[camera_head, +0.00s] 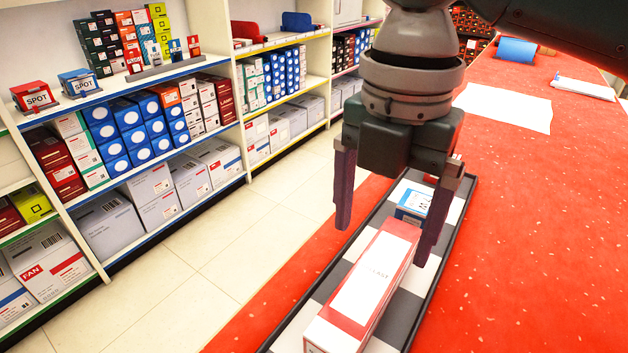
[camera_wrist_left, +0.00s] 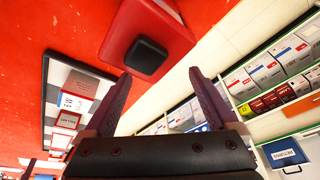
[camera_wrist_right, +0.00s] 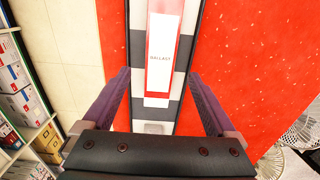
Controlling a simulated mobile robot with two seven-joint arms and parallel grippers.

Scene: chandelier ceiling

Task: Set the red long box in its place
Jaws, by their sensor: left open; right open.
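The red and white long box (camera_head: 372,275) lies on a black-rimmed, checkered tray (camera_head: 290,338) on the red counter. It also shows in the right wrist view (camera_wrist_right: 161,75), its label reading BALLAST. My right gripper (camera_head: 383,244) is open and points down over the tray, near the far end of the box. Its fingers appear on either side of the box in the picture; I cannot tell whether they reach down to it. My left gripper (camera_wrist_left: 158,76) is open and empty in its own wrist view and out of the head view.
A smaller blue and white box (camera_head: 414,203) lies farther along the tray. White paper (camera_head: 505,107) and a blue item (camera_head: 516,50) lie on the counter. Shelves with boxes (camera_head: 130,125) stand at left across a tiled floor. A red block (camera_wrist_left: 148,38) shows ahead of my left gripper.

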